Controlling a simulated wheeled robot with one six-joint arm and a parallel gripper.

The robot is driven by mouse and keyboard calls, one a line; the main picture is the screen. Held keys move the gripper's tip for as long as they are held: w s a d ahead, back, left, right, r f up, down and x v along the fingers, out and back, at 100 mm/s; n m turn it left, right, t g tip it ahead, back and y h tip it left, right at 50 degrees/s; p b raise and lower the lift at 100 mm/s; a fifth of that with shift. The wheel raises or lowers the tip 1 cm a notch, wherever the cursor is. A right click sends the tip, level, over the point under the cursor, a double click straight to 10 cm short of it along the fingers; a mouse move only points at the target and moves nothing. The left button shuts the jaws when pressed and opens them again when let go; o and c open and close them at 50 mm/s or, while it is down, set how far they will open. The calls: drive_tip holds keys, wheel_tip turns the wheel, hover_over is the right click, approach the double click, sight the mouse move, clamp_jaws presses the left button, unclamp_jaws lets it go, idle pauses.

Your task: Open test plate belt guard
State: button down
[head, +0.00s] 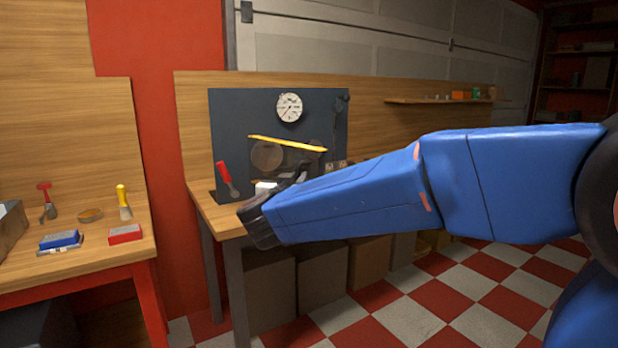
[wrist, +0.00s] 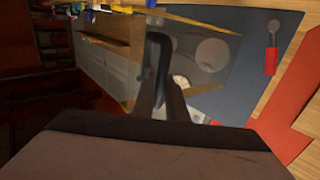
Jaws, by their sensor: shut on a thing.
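The dark test plate (head: 235,115) stands upright on a wooden bench. The belt guard (head: 287,144) is on its front, see-through with a yellow edge. A round disc shows behind it. In the wrist view the guard (wrist: 190,45) is a brownish clear panel beside my fingers. My gripper (wrist: 168,95) is shut at the guard, by a dark curved bar that looks like its handle; the exact contact is hard to see. In the head view my blue arm and wrist hide the guard's lower right part and the fingertips.
A white dial (head: 289,107) is above the guard. A red-handled lever (head: 224,172) is at the plate's lower left. A workbench (head: 95,262) with tools and small boxes stands at left. A shelf (head: 430,101) holds small items at right. The checkered floor at right is clear.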

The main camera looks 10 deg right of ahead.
drive_tip(key=s+a+m+g+h, duration=0.2)
drive_tip(key=a+m+h, duration=0.1)
drive_tip(key=a, duration=0.5)
drive_tip(key=shift+s+r+h, duration=0.2)
drive_tip(key=shift+h, duration=0.4)
drive_tip(key=c, duration=1.8)
unclamp_jaws()
drive_tip(key=shift+o, duration=0.2)
drive_tip(key=shift+f, duration=0.1)
drive_tip(key=v, duration=1.7)
drive_tip(key=shift+a, duration=0.15)
drive_tip(key=shift+s, duration=0.1)
